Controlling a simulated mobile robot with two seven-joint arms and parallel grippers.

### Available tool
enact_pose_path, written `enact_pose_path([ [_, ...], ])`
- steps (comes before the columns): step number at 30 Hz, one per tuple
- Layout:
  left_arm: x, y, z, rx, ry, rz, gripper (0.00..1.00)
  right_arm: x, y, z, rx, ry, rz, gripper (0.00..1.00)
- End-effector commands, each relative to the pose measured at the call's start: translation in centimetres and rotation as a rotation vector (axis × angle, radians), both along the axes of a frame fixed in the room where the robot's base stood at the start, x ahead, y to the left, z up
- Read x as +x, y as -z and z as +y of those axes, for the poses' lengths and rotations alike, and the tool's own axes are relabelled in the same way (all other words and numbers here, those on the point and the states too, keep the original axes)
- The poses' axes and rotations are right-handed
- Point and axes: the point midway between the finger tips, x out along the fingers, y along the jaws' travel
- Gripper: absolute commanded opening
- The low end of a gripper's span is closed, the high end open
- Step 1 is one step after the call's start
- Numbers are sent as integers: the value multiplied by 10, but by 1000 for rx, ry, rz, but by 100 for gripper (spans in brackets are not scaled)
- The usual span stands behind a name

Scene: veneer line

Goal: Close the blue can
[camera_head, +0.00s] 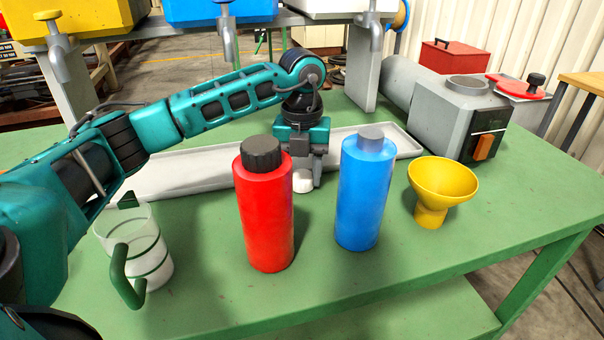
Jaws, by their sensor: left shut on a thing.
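The blue can (362,195) stands upright on the green table, right of centre. A narrower grey neck (370,139) tops it, with no wider cap like the red can's on it. My left gripper (305,178) is behind and between the red and blue cans, pointing down in front of the grey tray. It is shut on a small white round piece (303,184), which looks like a cap. The red can hides part of my gripper. My right gripper is out of view.
A red can (265,215) with a black cap stands left of the blue can. A yellow funnel (442,188) is to the right. A clear jug with a green handle (127,277) stands at left. A long grey tray (180,178) lies behind, and a grey machine (455,115) stands back right.

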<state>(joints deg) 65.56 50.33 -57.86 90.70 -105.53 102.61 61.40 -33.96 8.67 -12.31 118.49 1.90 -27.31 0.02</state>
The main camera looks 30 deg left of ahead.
Motion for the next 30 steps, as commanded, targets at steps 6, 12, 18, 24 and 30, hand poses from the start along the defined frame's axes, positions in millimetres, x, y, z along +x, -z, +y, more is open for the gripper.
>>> enact_pose_path([
  [6, 1, -29, 0, 0, 0, -4, 20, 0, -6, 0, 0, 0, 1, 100],
  [12, 1, -79, -1, -1, 1, -6, 20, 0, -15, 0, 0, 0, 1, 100],
  [18, 1, -136, 0, 0, 0, -5, 20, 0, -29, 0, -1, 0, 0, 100],
  [24, 0, -175, 0, 0, -1, -3, 20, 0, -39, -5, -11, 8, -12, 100],
  [30, 0, -193, 0, 0, 0, -1, 20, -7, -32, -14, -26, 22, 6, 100],
])
